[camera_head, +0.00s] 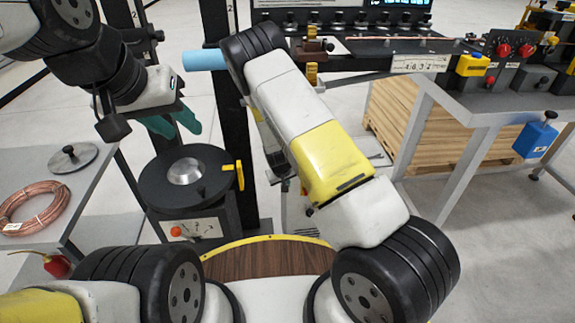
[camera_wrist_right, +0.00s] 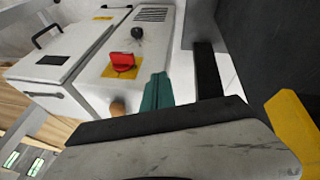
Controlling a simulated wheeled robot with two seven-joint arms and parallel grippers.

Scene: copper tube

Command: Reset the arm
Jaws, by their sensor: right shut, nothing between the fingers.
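My left gripper (camera_head: 182,131) hangs at the upper left in the head view, with its two teal fingers apart and nothing between them. It is above and behind the black round machine. My right arm reaches forward across the middle of the head view, and its own links mostly hide its gripper there. In the right wrist view my right gripper (camera_wrist_right: 157,78) shows its teal fingers together, shut and empty. Beyond them is a white machine box (camera_wrist_right: 60,70) with a red switch (camera_wrist_right: 122,59); I cannot tell whether they touch it.
A black round machine (camera_head: 150,185) stands in front, left of my right arm. A copper coil (camera_head: 45,207) and a metal disc (camera_head: 72,158) lie on the left table. A workbench (camera_head: 475,105) with a copper tube (camera_head: 400,39) and a wooden crate (camera_head: 398,120) are at right.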

